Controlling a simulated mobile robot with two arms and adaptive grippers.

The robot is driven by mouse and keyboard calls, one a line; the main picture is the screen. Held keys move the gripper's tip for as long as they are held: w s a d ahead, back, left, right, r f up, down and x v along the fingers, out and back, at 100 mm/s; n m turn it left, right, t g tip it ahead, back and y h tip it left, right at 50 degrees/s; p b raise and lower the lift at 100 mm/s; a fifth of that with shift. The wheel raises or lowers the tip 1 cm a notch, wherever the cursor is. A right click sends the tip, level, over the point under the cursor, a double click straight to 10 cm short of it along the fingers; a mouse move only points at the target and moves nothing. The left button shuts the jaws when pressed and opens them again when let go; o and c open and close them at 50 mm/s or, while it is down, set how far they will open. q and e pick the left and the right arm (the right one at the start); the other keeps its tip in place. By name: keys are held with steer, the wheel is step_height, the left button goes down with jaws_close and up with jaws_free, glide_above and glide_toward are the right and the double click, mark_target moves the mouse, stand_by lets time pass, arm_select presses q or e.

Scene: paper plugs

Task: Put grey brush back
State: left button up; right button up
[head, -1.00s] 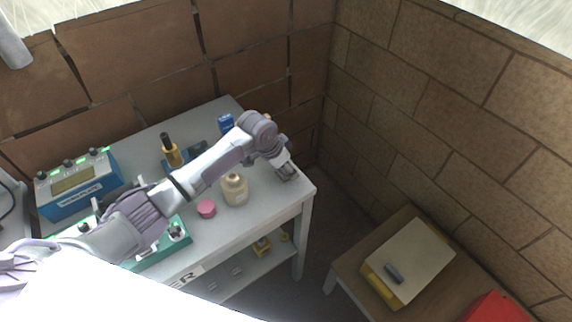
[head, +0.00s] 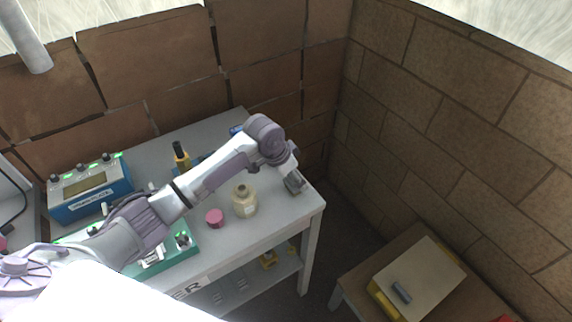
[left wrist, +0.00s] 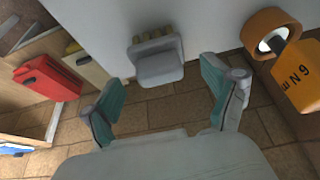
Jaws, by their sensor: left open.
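In the left wrist view, a grey block with several short tan tufts, which looks like the grey brush (left wrist: 158,68), sits at the edge of the white table top, between and beyond my fingertips. My left gripper (left wrist: 165,100) is open, with its teal-lined fingers apart and nothing between the pads. In the head view my left gripper (head: 294,184) is over the right end of the grey table (head: 280,219). I cannot make out the brush there, as the gripper and arm cover that spot. My right gripper is not in view.
A cream bottle (head: 244,201) and pink jar (head: 214,218) stand left of the gripper. An orange container (left wrist: 300,78) is close on the right in the wrist view. A lower brown table holds a cream-topped yellow board (head: 428,275) with a dark grey block (head: 401,292).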

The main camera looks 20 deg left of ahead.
arm_select(q)
steer(key=v, duration=0.9)
steer(key=shift+b, duration=0.4)
